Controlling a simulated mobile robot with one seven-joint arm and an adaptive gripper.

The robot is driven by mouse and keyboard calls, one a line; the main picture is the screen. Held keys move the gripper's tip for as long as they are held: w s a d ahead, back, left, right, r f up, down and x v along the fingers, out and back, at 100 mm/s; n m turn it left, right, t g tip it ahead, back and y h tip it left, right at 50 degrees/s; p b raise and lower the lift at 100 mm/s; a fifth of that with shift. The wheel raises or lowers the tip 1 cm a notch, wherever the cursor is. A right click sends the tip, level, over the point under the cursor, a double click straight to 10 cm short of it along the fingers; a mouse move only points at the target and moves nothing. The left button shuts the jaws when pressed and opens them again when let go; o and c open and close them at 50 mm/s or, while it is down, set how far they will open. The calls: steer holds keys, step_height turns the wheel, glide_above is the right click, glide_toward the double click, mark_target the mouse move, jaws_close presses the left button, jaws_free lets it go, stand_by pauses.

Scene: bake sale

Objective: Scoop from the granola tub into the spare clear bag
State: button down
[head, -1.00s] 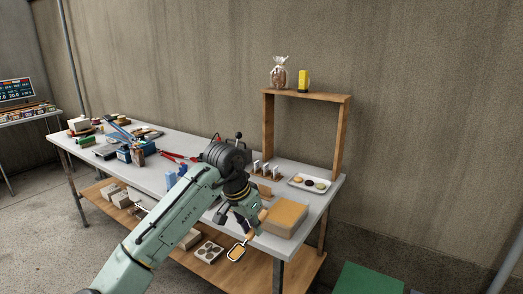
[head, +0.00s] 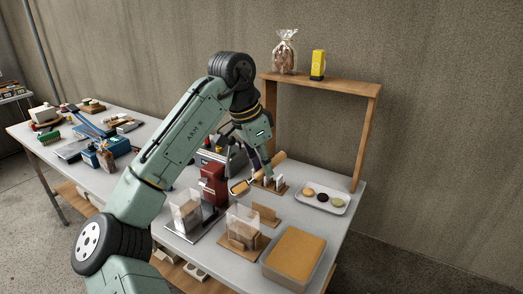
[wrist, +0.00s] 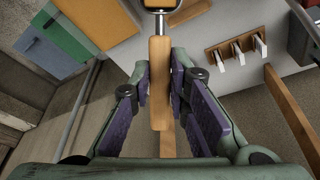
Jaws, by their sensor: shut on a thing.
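My gripper (head: 262,168) is shut on the wooden handle (wrist: 159,85) of a scoop. The scoop's metal-rimmed head (head: 240,187) hangs over the table, left of the handle; only part of it shows at the top of the wrist view (wrist: 161,4). A tan, flat-topped rectangular tub (head: 296,254), which looks like the granola tub, sits at the table's near right corner. Two clear bags stand open in holders: one (head: 243,217) left of the tub, another (head: 187,209) farther left. I cannot tell which is the spare one, or their contents.
A red device (head: 213,184) stands behind the bags. A wooden rack with white clips (wrist: 237,48) lies near my gripper. A tray of cookies (head: 322,199) is at the right, below a wooden shelf (head: 323,84) holding a tied bag (head: 285,55) and a yellow box (head: 318,65).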

mark_target(264, 176)
steer(key=shift+w+f, duration=0.15)
steer(key=shift+w, duration=0.05)
steer(key=shift+s+f, duration=0.2)
steer(key=shift+f, duration=1)
steer(key=shift+s+f+t+y, duration=0.25)
steer(key=shift+t+y, duration=0.15)
steer(key=shift+t, duration=0.4)
steer(key=t+b, duration=0.1)
steer(key=b, duration=0.1)
steer(key=shift+d+f+y+b, duration=0.2)
steer(key=shift+y+b, duration=0.1)
steer(key=shift+s+t+b, duration=0.15)
steer(key=shift+t+b, duration=0.15)
steer(key=shift+b, duration=0.4)
steer(key=t+y+b, duration=0.1)
steer(key=b, duration=0.2)
steer(key=n+t+b, duration=0.1)
steer(key=b, duration=0.2)
steer(key=shift+s+d+f+t+y+b, duration=0.1)
steer(key=shift+s+d+t+y+b, duration=0.2)
steer(key=shift+s+y, duration=0.1)
steer(key=t+y+b, duration=0.1)
steer(key=b, duration=0.3)
steer(key=f+t+y+b, duration=0.1)
steer(key=t+b, duration=0.1)
steer(key=b, duration=0.2)
steer(key=s+d+f+t+y+b, duration=0.1)
steer(key=t+b, duration=0.1)
steer(key=b, duration=0.2)
steer(key=shift+n+y, duration=0.4)
